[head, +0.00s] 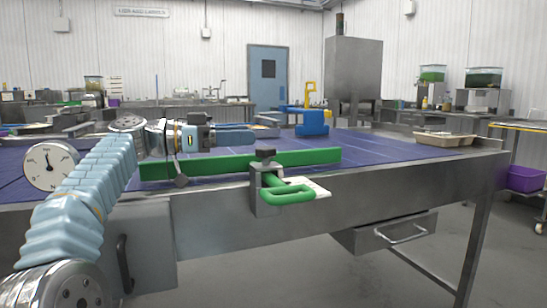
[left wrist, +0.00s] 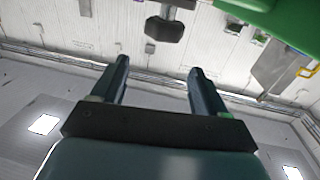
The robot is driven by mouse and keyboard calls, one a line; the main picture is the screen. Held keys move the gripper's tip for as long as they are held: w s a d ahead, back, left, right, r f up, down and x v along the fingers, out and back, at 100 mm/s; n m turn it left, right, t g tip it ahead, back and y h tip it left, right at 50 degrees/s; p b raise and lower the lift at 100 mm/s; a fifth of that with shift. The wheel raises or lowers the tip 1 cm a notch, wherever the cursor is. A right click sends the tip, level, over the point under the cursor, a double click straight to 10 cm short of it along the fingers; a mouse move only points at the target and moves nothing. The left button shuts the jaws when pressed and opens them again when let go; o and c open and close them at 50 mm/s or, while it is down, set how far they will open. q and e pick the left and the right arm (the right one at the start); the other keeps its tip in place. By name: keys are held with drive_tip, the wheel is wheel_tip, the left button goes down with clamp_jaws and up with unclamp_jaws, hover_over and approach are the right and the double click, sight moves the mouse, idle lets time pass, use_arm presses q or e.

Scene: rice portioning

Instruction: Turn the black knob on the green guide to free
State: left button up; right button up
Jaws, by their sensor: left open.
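The green guide (head: 312,157) is a long bar along the front of the blue-topped table. A small dark diamond-shaped part (head: 181,182) hangs at the guide's left part. My left gripper (head: 252,136) is open, above and behind the guide, pointing right. In the left wrist view the gripper (left wrist: 158,70) has nothing between its fingers; a dark knob (left wrist: 165,27) shows beyond the fingertips, apart from them. I cannot tell which part that is.
A white dial gauge (head: 50,165) stands at the table's left end. A blue block (head: 313,124) and a tan tray (head: 444,139) are on the blue tabletop (head: 385,146). A drawer (head: 390,235) sits open below the front edge. The tabletop between is mostly clear.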

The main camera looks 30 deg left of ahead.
sight(274, 147)
use_arm(q)
drive_tip(key=w+d+f, duration=0.1)
drive_tip(key=d, duration=0.1)
drive_tip(key=w+d+f, duration=0.1)
drive_tip(key=w, duration=0.1)
drive_tip(key=w+d+f, duration=0.1)
drive_tip(key=w+d, duration=0.1)
drive_tip(key=shift+d+f, duration=0.1)
drive_tip(key=shift+d, duration=0.2)
use_arm(e)
drive_tip(key=shift+f, duration=0.35)
